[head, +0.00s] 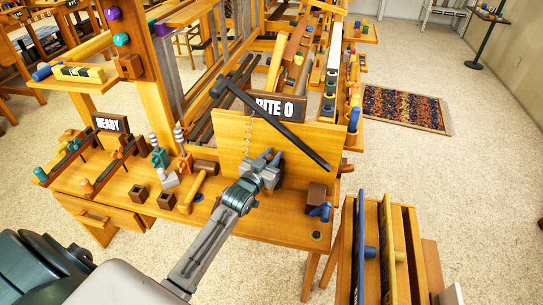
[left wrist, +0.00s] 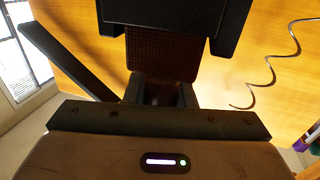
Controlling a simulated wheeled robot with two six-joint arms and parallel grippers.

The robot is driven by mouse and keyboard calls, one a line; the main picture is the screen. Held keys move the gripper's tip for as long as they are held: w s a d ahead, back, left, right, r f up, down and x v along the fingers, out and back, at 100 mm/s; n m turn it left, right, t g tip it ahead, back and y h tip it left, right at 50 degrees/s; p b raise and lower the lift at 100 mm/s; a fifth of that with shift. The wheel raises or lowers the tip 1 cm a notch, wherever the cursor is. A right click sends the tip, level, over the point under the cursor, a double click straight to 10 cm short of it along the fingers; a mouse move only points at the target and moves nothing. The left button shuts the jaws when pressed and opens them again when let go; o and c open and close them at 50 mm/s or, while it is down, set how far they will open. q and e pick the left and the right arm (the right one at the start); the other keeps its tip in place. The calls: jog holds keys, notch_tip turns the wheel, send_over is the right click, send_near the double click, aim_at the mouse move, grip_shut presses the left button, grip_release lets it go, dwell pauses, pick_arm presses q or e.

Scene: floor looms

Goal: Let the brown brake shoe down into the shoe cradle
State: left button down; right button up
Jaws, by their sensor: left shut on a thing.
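My left gripper (head: 266,168) is in front of an upright wooden board on the loom bench, just below a long slanting black bar. It is shut on a brown piece with a textured face, which appears to be the brake shoe (left wrist: 162,52), seen in the left wrist view between dark parts. In the head view the gripper hides this piece. I cannot tell for sure which thing is the shoe cradle; a dark brown block (head: 317,193) stands on the bench to the right of the gripper, with a blue piece beside it. My right gripper is not in view.
The black bar (head: 285,133) crosses in front of the board (head: 228,140) and its "BITE 0" sign. A coiled wire (left wrist: 270,72) hangs close by. Small open brown boxes (head: 139,193) and a yellow-handled tool (head: 191,192) lie to the left. The bench front is partly clear.

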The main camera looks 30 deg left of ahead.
pick_arm(q)
jog(key=shift+f, duration=0.5)
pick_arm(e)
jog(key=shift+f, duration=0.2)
pick_arm(q)
jog(key=c, duration=1.1)
grip_release()
jog(key=shift+c, duration=0.2)
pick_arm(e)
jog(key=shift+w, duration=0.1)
pick_arm(q)
jog(key=s+b, duration=0.2)
jog(key=s, duration=0.8)
jog(key=shift+s, duration=0.4)
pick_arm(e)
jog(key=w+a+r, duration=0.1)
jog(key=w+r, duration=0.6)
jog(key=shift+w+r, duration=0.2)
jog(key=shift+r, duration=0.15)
